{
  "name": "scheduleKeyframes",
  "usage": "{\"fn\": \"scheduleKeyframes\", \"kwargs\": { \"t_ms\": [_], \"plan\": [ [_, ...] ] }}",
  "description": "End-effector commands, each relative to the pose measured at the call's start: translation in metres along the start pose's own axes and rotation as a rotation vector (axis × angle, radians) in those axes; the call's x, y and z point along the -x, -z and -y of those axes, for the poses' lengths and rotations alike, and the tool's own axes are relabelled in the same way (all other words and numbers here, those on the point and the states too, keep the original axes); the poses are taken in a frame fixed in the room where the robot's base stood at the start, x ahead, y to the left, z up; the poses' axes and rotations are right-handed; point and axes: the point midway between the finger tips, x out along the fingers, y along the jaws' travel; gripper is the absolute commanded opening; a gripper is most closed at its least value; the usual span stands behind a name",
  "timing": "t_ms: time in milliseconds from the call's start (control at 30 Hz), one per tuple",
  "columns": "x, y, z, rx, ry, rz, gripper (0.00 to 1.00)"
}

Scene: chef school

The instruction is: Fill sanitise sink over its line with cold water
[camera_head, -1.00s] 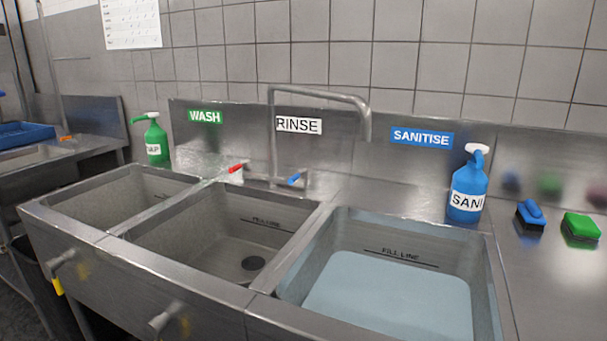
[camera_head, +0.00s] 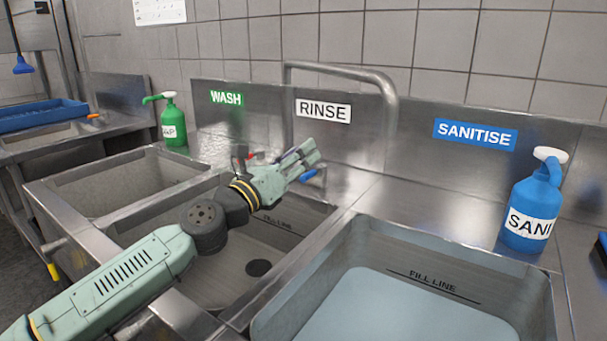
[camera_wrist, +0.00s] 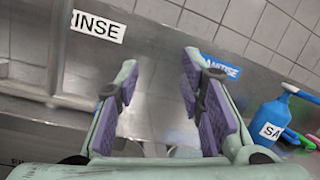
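The sanitise sink (camera_head: 555,300) is at the lower right, with pale blue water (camera_head: 400,308) in it. The water surface lies below the black FILL LINE mark (camera_head: 433,282). The bent metal spout (camera_head: 340,69) stands at the back wall, its end near the divider between the rinse and sanitise sinks; I see no clear stream. The blue tap handle (camera_head: 308,175) is close beside my gripper (camera_head: 312,152); contact cannot be told. The red tap handle (camera_head: 251,156) is behind my wrist, partly hidden. In the wrist view my gripper (camera_wrist: 158,72) is open, with nothing between its purple pads.
The rinse sink (camera_head: 215,280) lies under my arm and looks empty, with a dark drain. The wash sink (camera_head: 110,190) is at the left.

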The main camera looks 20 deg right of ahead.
Motion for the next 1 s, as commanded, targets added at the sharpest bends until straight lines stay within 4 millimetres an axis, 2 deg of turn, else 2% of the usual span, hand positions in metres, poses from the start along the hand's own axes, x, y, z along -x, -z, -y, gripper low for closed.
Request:
{"fn": "scheduleKeyframes", "kwargs": {
  "t_ms": [33,100,233,367,800,1000],
  "plan": [
    [0.004,0.025,-0.025,-0.046,-0.047,-0.06,0.35],
    [0.011,0.05,-0.051,-0.095,-0.092,-0.123,0.35],
    [0.019,0.075,-0.077,-0.142,-0.136,-0.187,0.35],
    [0.011,0.081,-0.082,-0.15,-0.141,-0.2,0.35],
    [-0.065,0.094,-0.093,-0.146,-0.14,-0.196,0.35],
    [-0.081,0.098,-0.096,-0.146,-0.141,-0.196,0.35]
  ]
}}
